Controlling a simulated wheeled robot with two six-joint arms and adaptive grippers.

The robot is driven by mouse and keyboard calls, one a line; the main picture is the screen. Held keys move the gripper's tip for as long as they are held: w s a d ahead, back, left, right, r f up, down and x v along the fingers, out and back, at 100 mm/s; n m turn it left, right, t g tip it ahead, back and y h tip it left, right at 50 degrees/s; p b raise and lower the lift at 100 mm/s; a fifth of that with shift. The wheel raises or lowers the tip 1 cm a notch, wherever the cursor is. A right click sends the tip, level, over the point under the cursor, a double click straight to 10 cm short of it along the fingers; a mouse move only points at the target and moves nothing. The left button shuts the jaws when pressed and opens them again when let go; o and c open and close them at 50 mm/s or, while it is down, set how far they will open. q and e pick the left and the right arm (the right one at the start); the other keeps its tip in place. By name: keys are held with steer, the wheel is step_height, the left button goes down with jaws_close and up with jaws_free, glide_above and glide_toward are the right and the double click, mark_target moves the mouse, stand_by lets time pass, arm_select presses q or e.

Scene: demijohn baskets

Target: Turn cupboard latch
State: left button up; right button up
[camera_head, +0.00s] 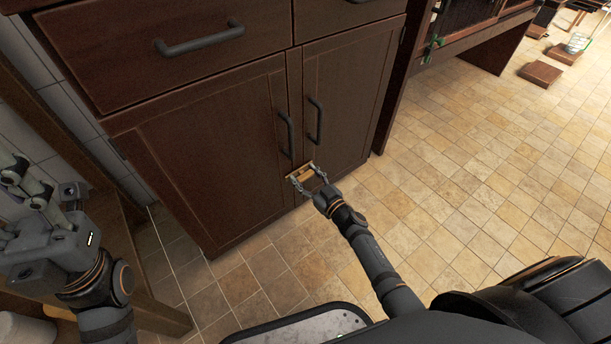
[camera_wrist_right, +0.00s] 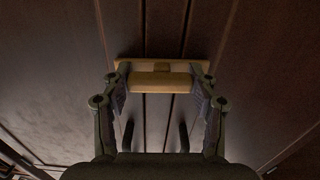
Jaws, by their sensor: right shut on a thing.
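The dark brown wooden cupboard (camera_head: 222,160) has two shut doors with black vertical handles. A small yellowish latch (camera_head: 301,172) sits low across the seam between the doors; it shows as a horizontal bar on a plate in the right wrist view (camera_wrist_right: 162,79). My right gripper (camera_head: 308,179) is at the latch, its two fingers shut on the ends of the bar, one on each side. The right wrist view shows the fingers (camera_wrist_right: 163,88) flanking the bar, which lies level across the seam. My left gripper (camera_head: 22,190) is at the far left, away from the cupboard, with its fingers apart and nothing between them.
Drawers with a black handle (camera_head: 200,38) are above the doors. A wooden table (camera_head: 120,262) stands at the left, close to my left arm. The tiled floor (camera_head: 470,190) is open to the right, with wooden blocks (camera_head: 541,73) farther back.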

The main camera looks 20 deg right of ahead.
steer(key=n+p, duration=0.1)
steer(key=n, duration=0.2)
steer(key=shift+r+n, duration=0.1)
steer(key=shift+n, duration=0.3)
steer(key=n, duration=0.4)
steer(key=shift+n, duration=0.3)
steer(key=n, duration=0.4)
steer(key=shift+a, duration=0.1)
steer(key=shift+n+b, duration=0.65)
steer(key=shift+n, duration=1.85)
steer(key=o, duration=1.2)
steer(key=shift+c, duration=0.2)
steer(key=shift+s, duration=0.1)
